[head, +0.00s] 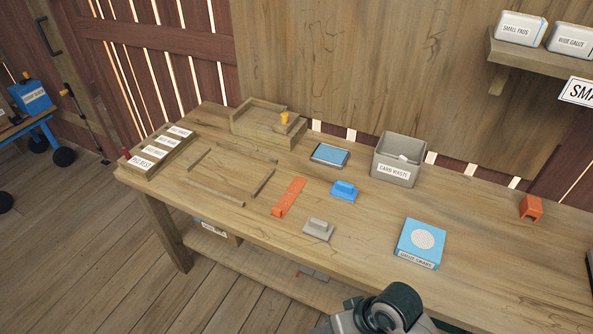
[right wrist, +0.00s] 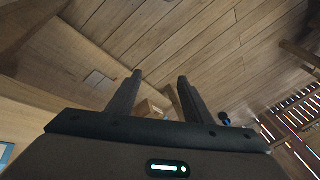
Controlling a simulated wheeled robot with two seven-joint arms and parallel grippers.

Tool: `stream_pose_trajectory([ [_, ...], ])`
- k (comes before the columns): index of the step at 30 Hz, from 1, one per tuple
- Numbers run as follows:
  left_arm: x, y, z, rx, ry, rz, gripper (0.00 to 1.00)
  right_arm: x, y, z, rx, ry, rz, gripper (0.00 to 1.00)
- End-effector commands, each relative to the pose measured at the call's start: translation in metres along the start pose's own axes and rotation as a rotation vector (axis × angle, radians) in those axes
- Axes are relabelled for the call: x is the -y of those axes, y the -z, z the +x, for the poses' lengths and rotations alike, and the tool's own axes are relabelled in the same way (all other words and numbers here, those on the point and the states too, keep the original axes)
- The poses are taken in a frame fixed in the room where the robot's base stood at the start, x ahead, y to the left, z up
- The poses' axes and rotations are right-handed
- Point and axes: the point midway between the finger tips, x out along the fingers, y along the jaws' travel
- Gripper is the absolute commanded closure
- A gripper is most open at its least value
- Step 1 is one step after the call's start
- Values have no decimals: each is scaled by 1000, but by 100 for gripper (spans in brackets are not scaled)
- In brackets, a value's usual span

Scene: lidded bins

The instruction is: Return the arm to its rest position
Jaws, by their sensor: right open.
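My right gripper (right wrist: 158,97) shows in the right wrist view with its two dark fingers apart and nothing between them. Behind the fingers are wooden planks and the underside area of the bench. In the head view a dark and grey part of my own arm shows at the bottom edge, in front of the workbench (head: 470,290); its fingers are not visible there. My left gripper is in neither view.
On the bench stand a grey card waste bin (head: 398,170), a blue box with a white disc (head: 420,240), a blue-handled block (head: 344,191), a grey-handled block (head: 319,229), an orange strip (head: 288,197) and an orange bracket (head: 531,207). A labelled wooden rack (head: 157,153) sits at the left end.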

Motion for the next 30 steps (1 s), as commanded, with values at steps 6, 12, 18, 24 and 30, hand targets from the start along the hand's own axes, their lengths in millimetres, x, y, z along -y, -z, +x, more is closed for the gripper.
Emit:
stream_pose_trajectory([
  [6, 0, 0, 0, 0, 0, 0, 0, -27, -44, -15, -73, -110, 26, 54],
  [12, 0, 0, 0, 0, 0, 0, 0, -55, -79, -32, -88, -220, 40, 54],
  [18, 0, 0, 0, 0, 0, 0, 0, -74, -106, -47, -80, -302, 51, 54],
  [24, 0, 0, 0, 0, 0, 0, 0, -89, -132, -61, -62, -372, 58, 54],
  [30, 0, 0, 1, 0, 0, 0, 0, -103, -143, -53, -46, -407, 60, 54],
])
